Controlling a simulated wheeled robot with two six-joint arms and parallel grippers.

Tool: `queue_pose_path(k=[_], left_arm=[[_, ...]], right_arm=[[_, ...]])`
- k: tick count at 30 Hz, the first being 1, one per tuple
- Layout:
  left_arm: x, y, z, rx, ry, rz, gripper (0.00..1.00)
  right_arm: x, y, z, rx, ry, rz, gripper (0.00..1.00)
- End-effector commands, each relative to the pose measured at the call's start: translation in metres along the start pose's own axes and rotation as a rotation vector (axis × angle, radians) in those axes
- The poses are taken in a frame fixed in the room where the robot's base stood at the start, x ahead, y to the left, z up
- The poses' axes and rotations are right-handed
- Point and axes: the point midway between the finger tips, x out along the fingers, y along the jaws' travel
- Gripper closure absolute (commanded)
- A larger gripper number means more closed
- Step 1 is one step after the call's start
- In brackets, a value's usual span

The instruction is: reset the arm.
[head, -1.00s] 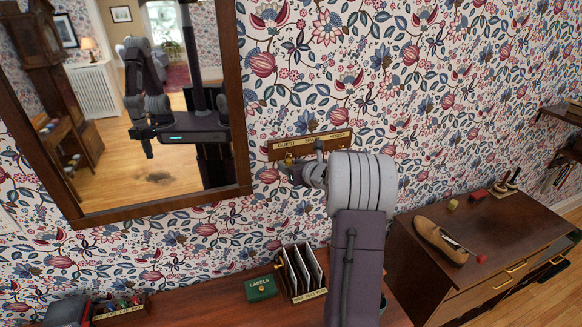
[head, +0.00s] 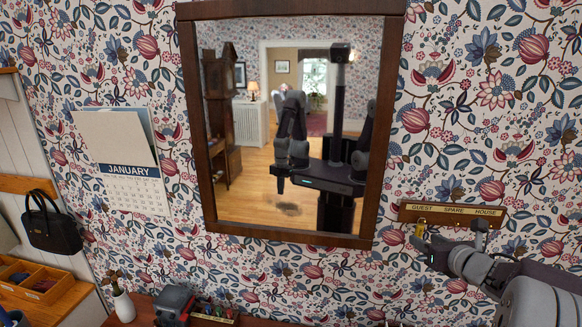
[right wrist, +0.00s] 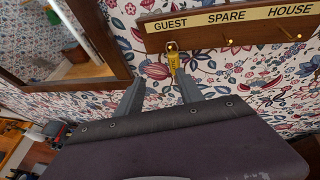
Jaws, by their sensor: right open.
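My right gripper (head: 443,243) comes in from the right, low beside the wall key rack (head: 488,215). In the right wrist view its two fingers (right wrist: 162,84) stand apart with nothing between them. A yellow key tag (right wrist: 174,62) hangs from the GUEST hook, just beyond the fingertips and apart from them. The tag also shows in the head view (head: 420,229). My left gripper is not directly in view; the mirror shows a reflection of my body and arms, too small to judge the jaws.
The framed mirror (head: 386,130) hangs left of the rack. A JANUARY calendar (head: 135,190) and a black handbag (head: 52,228) hang farther left. Below, a narrow table holds a white vase (head: 124,307), a dark grey device (head: 174,303) and a small tray (head: 214,320). The SPARE and HOUSE hooks (right wrist: 262,38) look empty.

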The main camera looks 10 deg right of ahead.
Motion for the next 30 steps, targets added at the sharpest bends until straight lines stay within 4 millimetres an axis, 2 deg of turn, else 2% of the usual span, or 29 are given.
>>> queue_pose_path(k=[1,2,3,5,6,7,8,9,11,12,14,15,18,21,23,25,30], left_arm=[[0.018,0.0,0.002,0.0,0.0,0.0,1.0],[0.025,-0.001,0.003,0.0,0.0,0.0,1.0],[0.036,-0.001,0.004,0.0,0.0,0.0,1.0],[0.056,-0.001,0.006,0.0,-0.001,0.0,1.0],[0.071,-0.001,0.008,0.0,-0.001,0.0,1.0],[0.081,-0.002,0.009,0.0,-0.001,0.0,1.0],[0.089,-0.002,0.01,0.0,-0.001,0.0,1.0],[0.097,-0.002,0.01,0.0,-0.001,0.0,1.0],[0.104,-0.002,0.011,0.0,-0.001,0.0,1.0],[0.107,-0.002,0.011,0.0,-0.001,0.0,1.0],[0.109,-0.002,0.012,0.0,-0.001,0.0,1.0],[0.108,-0.002,0.011,0.0,-0.001,0.0,1.0],[0.104,-0.002,0.011,0.0,0.0,0.0,1.0],[0.104,-0.002,0.011,0.0,0.0,0.0,1.0],[0.104,-0.002,0.011,0.0,0.0,0.0,1.0],[0.104,-0.002,0.011,0.0,0.0,0.0,1.0],[0.104,-0.002,0.011,0.0,0.0,0.0,1.0]], right_arm=[[0.017,0.031,-0.01,-0.028,-0.004,0.062,0.56],[0.025,0.054,-0.015,-0.046,-0.003,0.107,0.56],[0.035,0.089,-0.023,-0.058,-0.003,0.172,0.56],[0.05,0.145,-0.043,-0.02,-0.001,0.251,0.56],[0.059,0.178,-0.065,0.091,0.032,0.267,0.56],[0.064,0.198,-0.086,0.23,0.077,0.255,0.56],[0.066,0.213,-0.11,0.406,0.138,0.219,0.56],[0.065,0.225,-0.144,0.656,0.227,0.14,0.56],[0.056,0.233,-0.195,1.029,0.347,-0.027,0.56],[0.044,0.234,-0.23,1.267,0.414,-0.168,0.56],[0.02,0.232,-0.277,1.616,0.476,-0.427,0.56],[0.001,0.228,-0.303,1.832,0.482,-0.62,0.56],[-0.045,0.221,-0.35,2.267,0.394,-1.095,0.56],[-0.074,0.225,-0.371,2.51,0.248,-1.428,0.56],[-0.082,0.225,-0.375,2.584,0.172,-1.536,0.56],[-0.085,0.225,-0.377,2.629,0.114,-1.592,0.56],[-0.084,0.225,-0.377,2.658,0.084,-1.606,0.56]])
